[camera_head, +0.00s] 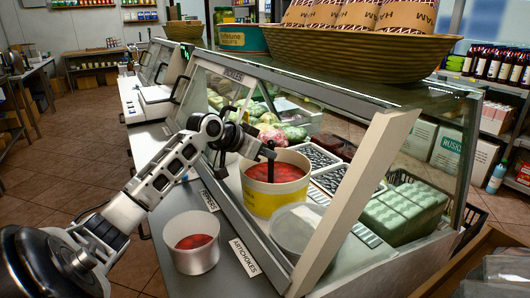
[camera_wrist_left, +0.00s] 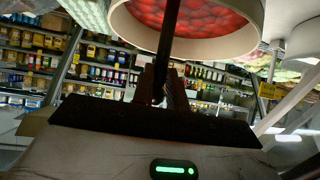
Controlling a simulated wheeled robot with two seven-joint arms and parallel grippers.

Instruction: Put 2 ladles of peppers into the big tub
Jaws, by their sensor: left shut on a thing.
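A cream bucket with a yellow band (camera_head: 262,203) stands inside the glass counter and holds red peppers (camera_head: 277,173). My left gripper (camera_head: 262,149) is over it, shut on the dark handle of a ladle (camera_head: 270,166). The handle points down into the bucket; the ladle's bowl is hidden. In the left wrist view the handle (camera_wrist_left: 170,40) runs between my fingers (camera_wrist_left: 160,88) towards the bucket's rim and the red peppers (camera_wrist_left: 195,14). A white tub (camera_head: 191,257) stands on the counter's front ledge with some red peppers (camera_head: 194,241) at its bottom. My right gripper is out of view.
A peppers label (camera_head: 208,200) and an artichokes label (camera_head: 245,257) stand along the ledge. A clear tub (camera_head: 297,232) is right of the bucket. A slanted pale frame post (camera_head: 350,195) and the glass top bound the case opening.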

